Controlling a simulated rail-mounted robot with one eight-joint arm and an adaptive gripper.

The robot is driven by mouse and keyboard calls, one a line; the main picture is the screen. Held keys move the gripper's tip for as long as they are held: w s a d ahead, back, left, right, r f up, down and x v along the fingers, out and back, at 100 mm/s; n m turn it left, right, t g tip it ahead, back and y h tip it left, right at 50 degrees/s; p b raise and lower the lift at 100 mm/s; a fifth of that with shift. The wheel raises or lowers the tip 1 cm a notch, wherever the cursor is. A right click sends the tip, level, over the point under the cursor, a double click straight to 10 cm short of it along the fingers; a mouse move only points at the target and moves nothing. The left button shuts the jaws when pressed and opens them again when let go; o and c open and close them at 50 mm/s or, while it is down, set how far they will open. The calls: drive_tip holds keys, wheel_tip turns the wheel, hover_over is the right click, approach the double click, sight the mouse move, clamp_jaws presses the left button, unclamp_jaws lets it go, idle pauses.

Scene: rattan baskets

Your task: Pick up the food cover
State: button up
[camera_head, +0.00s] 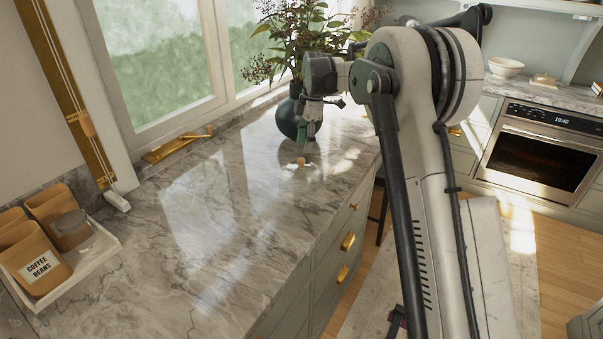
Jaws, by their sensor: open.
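The food cover (313,172) appears to be a clear, low dome with a small light-brown knob on top. It sits on the marble counter near its right edge, and its outline is faint against the stone. My gripper (304,147) is just above the knob, pointing down, with open jaws. I cannot tell whether the fingertips touch the knob or are beside it. The fingers are small and partly dark against the vase behind them.
A dark green vase (287,121) with leafy branches stands close behind my gripper. A white tray (100,243) with brown canisters is at the left. The marble counter (190,230) between is clear. A window borders the counter's left side.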

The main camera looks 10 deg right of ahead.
sight(301, 159)
drive_tip(key=shift+w+a+f+p, duration=0.1)
drive_tip(key=shift+a+f+p, duration=0.1)
drive_tip(key=shift+f, duration=1)
drive_tip(key=shift+a+f+p, duration=0.15)
drive_tip(key=shift+f+p, duration=0.05)
drive_tip(key=shift+f, duration=1)
drive_tip(key=shift+w+a+f+p, duration=0.1)
drive_tip(key=shift+a+f+p, duration=0.1)
drive_tip(key=shift+f, duration=1)
clamp_jaws()
